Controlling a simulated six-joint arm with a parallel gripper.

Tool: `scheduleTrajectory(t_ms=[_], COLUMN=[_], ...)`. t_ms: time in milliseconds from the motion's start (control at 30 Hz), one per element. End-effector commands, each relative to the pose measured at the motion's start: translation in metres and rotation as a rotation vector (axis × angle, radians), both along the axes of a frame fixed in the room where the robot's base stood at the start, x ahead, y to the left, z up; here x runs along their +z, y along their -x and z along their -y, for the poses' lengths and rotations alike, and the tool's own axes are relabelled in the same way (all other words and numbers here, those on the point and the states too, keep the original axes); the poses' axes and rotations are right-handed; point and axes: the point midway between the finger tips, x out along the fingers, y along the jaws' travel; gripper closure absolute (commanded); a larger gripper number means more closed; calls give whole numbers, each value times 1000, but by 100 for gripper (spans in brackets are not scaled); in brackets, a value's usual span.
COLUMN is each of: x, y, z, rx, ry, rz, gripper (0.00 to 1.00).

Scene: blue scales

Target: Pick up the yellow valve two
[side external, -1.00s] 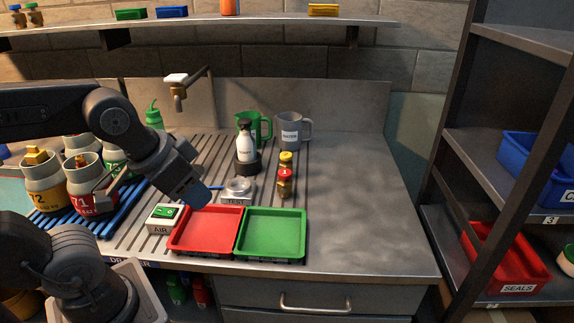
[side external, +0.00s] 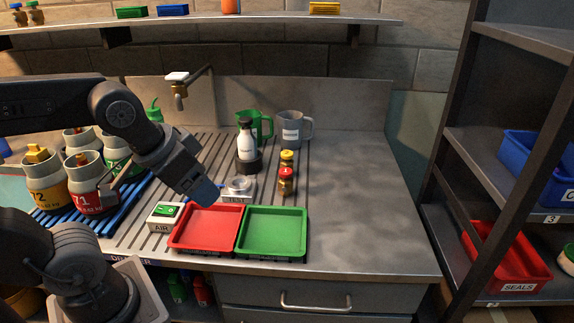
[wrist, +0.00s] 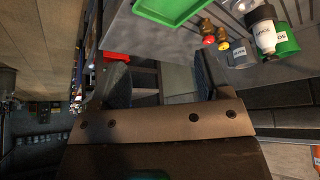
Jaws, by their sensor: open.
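The valve with the yellow cap (side external: 287,157) stands upright on the counter, just behind the valve with the red cap (side external: 286,181). In the wrist view the yellow-capped valve (wrist: 224,46) and red-capped valve (wrist: 209,39) show side by side near the top, right of the fingers. Any number on them is too small to read. My gripper (side external: 205,194) is tilted down above the back left of the red tray, left of both valves and apart from them. In the wrist view my gripper (wrist: 162,72) has its fingers spread with nothing between them.
The red tray (side external: 175,246) and green tray (side external: 303,250) lie in front of the valves. A white bottle (side external: 246,144), the test stand (side external: 238,190), a green jug (side external: 264,127) and a grey jug (side external: 292,131) are near. The counter right of the valves is clear.

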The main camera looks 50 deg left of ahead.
Motion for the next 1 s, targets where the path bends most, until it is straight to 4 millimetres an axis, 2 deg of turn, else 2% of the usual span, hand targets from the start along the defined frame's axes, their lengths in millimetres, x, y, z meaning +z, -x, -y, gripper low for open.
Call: scheduleTrajectory(t_ms=[167, 300, 467, 567, 700, 800, 900, 1000], x=[18, 29, 25, 14, -12, -35, -55, -69], y=[-48, -106, -174, -215, -268, -298, -319, -332], z=[-14, -35, -65, -87, -121, -143, -161, -173], rx=[104, 227, 368, 455, 577, 651, 710, 747], ry=[7, 14, 22, 26, 31, 34, 36, 36], rz=[-27, -48, -67, -76, -87, -91, -93, -94], gripper=[30, 30, 30, 30, 30, 30, 30, 30])
